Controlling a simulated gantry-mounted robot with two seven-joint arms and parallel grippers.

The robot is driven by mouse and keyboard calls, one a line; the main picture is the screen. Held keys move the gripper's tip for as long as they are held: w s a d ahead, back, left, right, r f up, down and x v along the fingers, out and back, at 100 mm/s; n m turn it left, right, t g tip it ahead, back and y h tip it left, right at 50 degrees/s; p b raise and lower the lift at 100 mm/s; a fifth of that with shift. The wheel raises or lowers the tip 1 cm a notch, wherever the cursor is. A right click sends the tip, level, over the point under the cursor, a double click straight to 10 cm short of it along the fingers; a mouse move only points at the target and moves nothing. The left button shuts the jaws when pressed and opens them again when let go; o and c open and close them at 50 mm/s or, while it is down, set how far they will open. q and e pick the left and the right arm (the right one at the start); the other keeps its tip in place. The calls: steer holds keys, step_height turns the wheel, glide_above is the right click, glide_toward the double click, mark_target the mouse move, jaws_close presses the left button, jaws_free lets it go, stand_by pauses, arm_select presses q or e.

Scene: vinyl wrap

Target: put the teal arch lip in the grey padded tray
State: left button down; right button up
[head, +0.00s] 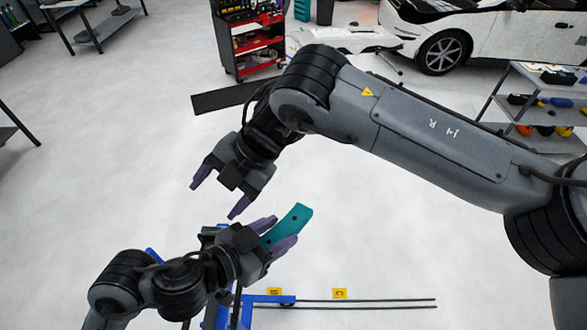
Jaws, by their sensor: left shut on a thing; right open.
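The teal arch lip (292,224) is a short, flat teal piece with small dark holes. My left gripper (280,233) is shut on it, with one purple finger on either side. The lip sticks out of the jaws toward the upper right. My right gripper (216,200) is open and empty, just above and to the left of the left gripper, with its purple fingers spread and pointing down-left. I cannot make out the grey padded tray in this view.
A blue frame (262,299) lies low in the picture, partly behind my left arm, near yellow tags (340,293) and dark rods. A red tool cart (257,42), a white car (480,35) and a shelf rack (535,110) stand farther back. Much pale floor is clear.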

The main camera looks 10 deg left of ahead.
steer(key=w+d+m+t+h, duration=0.1)
steer(key=w+d+h, duration=0.1)
steer(key=d+h, duration=0.4)
steer(key=m+t+h, duration=0.1)
steer(key=m+h, duration=0.1)
steer(key=m, duration=0.1)
glide_toward(295, 213)
steer(key=f, duration=0.9)
steer(key=shift+s+d+f, duration=0.15)
steer(key=shift+d+f, duration=0.1)
steer(key=shift+d, duration=0.15)
arm_select(q)
steer(key=shift+d, duration=0.1)
arm_select(e)
steer(key=c, duration=1.3)
arm_select(q)
steer(key=shift+c, duration=2.3)
jaws_free()
steer(key=shift+o, duration=0.4)
